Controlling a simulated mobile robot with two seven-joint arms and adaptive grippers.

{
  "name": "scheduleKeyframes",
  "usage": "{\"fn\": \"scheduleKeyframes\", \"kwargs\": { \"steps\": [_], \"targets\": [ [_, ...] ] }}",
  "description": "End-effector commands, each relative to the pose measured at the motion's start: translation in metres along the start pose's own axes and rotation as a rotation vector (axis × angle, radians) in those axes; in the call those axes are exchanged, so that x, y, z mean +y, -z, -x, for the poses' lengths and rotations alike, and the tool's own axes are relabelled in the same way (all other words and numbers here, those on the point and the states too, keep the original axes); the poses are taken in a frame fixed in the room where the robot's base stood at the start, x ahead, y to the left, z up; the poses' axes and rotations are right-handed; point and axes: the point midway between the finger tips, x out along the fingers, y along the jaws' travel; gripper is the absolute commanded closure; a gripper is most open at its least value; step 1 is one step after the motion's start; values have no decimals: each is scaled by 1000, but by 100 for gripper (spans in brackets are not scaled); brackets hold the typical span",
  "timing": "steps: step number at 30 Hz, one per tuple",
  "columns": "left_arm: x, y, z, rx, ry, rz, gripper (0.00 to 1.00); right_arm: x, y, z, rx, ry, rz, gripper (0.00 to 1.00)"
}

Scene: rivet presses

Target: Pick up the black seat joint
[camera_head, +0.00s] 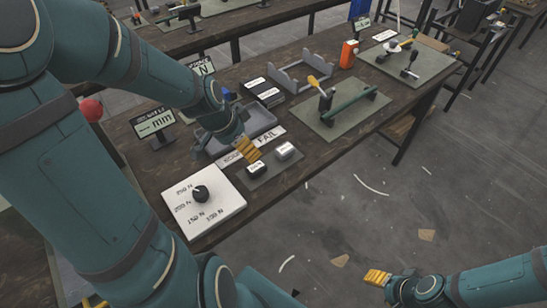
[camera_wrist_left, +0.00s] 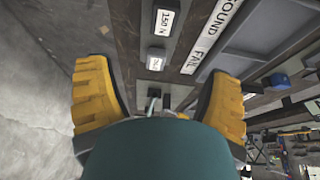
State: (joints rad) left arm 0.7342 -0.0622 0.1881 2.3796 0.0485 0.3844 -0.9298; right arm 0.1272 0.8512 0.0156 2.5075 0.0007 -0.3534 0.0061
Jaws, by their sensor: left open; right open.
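A small black block with a white label (camera_head: 256,168) sits on a dark grey mat (camera_head: 270,172) near the table's front edge; it may be the black seat joint, but I cannot tell for sure. A grey labelled block (camera_head: 285,151) stands beside it. My left gripper (camera_head: 243,149) is open, its yellow fingers pointing down just behind the black block. In the left wrist view the open fingers (camera_wrist_left: 158,100) spread wide, with a small labelled block (camera_wrist_left: 155,59) ahead between them. My right gripper (camera_head: 377,277) is open and empty over the floor, away from the table.
A white plate with a black knob (camera_head: 201,193) lies left of the mat. A grey tray (camera_head: 262,119) is behind my left gripper, with a FAIL label strip (camera_head: 267,138) in front. A green bar fixture (camera_head: 350,106) stands on a mat to the right.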

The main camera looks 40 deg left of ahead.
Motion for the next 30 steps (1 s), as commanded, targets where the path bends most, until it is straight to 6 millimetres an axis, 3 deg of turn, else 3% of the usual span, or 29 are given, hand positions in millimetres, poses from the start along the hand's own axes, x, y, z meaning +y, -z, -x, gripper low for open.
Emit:
{"fn": "scheduleKeyframes", "kwargs": {
  "steps": [4, 15, 23, 30],
  "targets": [
    [-1, -2, -10, -3, 1, -6, 20, 1, -1, -4, -3, 0, 1, 44],
    [-1, -2, -76, -1, 0, -5, 20, 8, -5, -22, -8, 1, 4, 44],
    [-2, -3, -92, -1, 2, -5, 20, 10, -4, -28, -4, 1, 4, 44],
    [-4, -8, -127, -1, 1, -5, 20, 16, -2, -42, 3, 0, 5, 44]
  ]
}}
